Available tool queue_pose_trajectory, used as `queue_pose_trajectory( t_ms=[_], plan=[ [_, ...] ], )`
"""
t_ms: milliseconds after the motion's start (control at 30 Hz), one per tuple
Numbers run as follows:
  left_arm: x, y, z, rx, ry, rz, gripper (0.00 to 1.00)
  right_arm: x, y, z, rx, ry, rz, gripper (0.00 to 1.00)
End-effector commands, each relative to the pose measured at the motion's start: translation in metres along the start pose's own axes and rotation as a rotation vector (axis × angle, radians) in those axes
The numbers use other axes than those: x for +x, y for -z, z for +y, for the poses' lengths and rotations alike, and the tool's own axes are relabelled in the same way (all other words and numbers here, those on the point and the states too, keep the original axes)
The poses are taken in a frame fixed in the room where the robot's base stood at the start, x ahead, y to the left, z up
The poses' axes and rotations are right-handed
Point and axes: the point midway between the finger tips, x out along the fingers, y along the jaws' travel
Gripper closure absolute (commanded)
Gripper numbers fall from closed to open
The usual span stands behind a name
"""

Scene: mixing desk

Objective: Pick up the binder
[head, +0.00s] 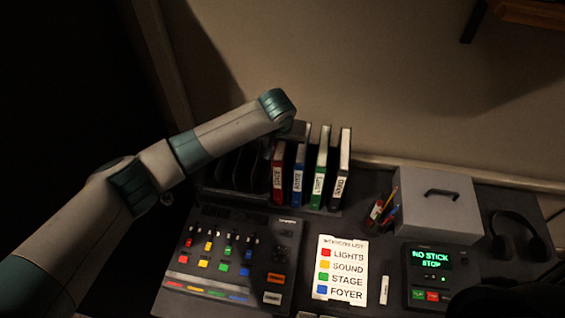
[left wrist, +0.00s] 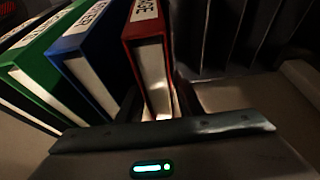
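Several binders stand upright side by side in a dark rack in the head view: a red binder (head: 278,172), a blue one (head: 298,174), a green one (head: 319,166) and a black one (head: 341,168). My left arm reaches over the rack from the left, and my left gripper (head: 293,130) is above and behind the red binder's top, mostly hidden by its own wrist. In the left wrist view the red binder (left wrist: 145,30) runs in towards the gripper (left wrist: 158,108), with a dark finger seeming to show beside it. Whether the fingers touch it is unclear. My right gripper does not show.
The blue binder (left wrist: 84,47) stands close beside the red one. Empty dark slots (head: 238,168) lie left of it. In front are a control panel (head: 215,290) and a white list card (head: 340,243). A pen cup, grey box (head: 440,212) and headphones (head: 519,233) stand right.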

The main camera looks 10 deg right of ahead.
Motion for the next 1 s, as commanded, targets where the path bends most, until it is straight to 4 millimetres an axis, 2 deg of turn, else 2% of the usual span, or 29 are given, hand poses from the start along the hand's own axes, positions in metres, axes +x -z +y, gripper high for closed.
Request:
queue_pose_trajectory(
  t_ms=[967, 1000],
  plan=[
    [0.0045, -0.0018, -0.0001, -0.001, 0.0, 0.0, 0.67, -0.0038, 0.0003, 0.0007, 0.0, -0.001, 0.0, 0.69],
    [0.0045, -0.0018, -0.0001, -0.001, 0.0, 0.0, 0.72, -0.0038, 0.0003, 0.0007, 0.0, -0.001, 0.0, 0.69]
  ],
)
